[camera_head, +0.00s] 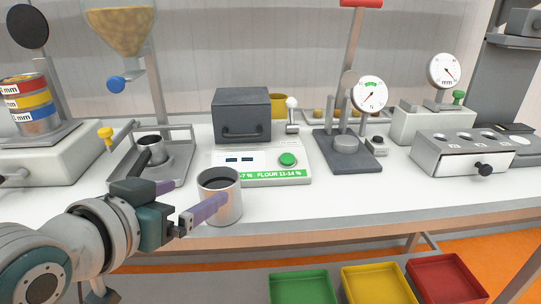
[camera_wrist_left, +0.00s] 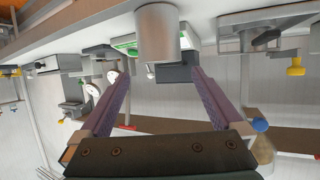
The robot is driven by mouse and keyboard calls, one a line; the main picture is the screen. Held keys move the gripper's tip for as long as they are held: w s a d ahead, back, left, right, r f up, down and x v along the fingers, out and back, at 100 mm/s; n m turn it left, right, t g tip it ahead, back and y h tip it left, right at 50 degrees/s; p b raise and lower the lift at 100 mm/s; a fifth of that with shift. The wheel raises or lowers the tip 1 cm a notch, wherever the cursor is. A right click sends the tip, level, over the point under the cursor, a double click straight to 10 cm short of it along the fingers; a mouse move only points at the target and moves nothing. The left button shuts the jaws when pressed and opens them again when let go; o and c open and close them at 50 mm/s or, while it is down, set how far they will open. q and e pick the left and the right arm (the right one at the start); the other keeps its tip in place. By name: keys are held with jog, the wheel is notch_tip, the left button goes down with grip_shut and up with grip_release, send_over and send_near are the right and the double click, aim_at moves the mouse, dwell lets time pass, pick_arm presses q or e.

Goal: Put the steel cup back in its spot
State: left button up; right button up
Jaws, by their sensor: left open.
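A steel cup (camera_head: 226,208), a wide grey cylinder with a dark inside, stands upright on the white bench near its front edge. My left gripper (camera_head: 203,189) is open, with purple fingers, just left of the cup. Its nearer finger covers part of the cup's front in the head view. In the left wrist view the cup (camera_wrist_left: 157,35) shows upside down, in line with the gap between the fingers (camera_wrist_left: 158,72), at or just beyond the tips. I cannot tell whether a finger touches it. My right gripper is not in view.
Behind the cup is a white scale unit (camera_head: 262,160) with a green button and a dark box (camera_head: 242,113). A dark stand (camera_head: 175,162) with a smaller cup is left, under a hopper (camera_head: 118,30). A gauge stand (camera_head: 345,158) and drawer box (camera_head: 450,160) are right. Coloured trays lie below.

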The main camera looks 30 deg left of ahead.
pick_arm(q)
jog(key=s+d+f+m+g+h, duration=0.1)
jog(key=s+d+g, duration=0.3)
jog(key=s, duration=0.5)
jog(key=s+d+f+m+g+h, duration=0.1)
jog(key=s+d+g, duration=0.3)
jog(key=s, duration=0.5)
jog(key=shift+s+d+f+m+g, duration=0.25)
jog(key=shift+d+m+g, duration=0.05)
jog(key=shift+m+g, duration=0.55)
